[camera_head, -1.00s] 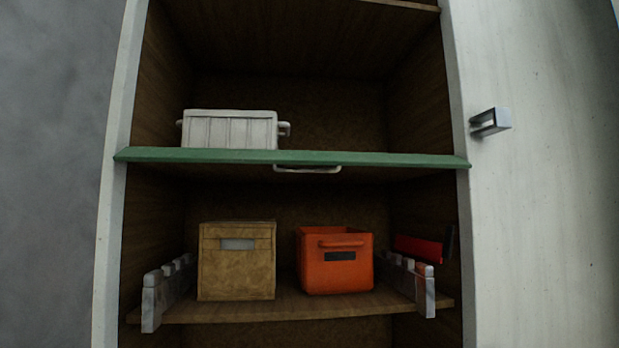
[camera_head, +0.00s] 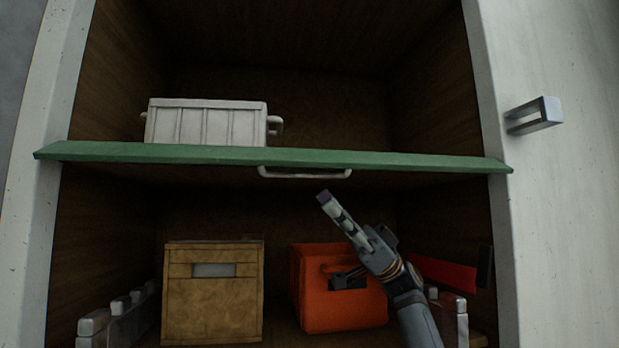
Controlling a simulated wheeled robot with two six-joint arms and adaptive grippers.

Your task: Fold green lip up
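The green lip (camera_head: 400,160) is a long flat strip along the front edge of the upper shelf, spanning the cabinet opening. It sticks out roughly level, and its ends overlap the cabinet's side frames. A pale loop handle (camera_head: 305,174) hangs under its middle. My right gripper (camera_head: 326,203) reaches in from the lower right, below the lip and right of the handle's centre. Its visible fingertip points up and left and appears apart from both. It holds nothing that I can see, and the finger gap is unclear from this angle. My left gripper is not in view.
A white crate (camera_head: 205,124) stands on the upper shelf behind the lip. Below are a tan box (camera_head: 212,302) and an orange bin (camera_head: 312,307), partly covered by my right arm. A red object (camera_head: 446,273) lies at right. A metal handle (camera_head: 536,116) juts from the right panel.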

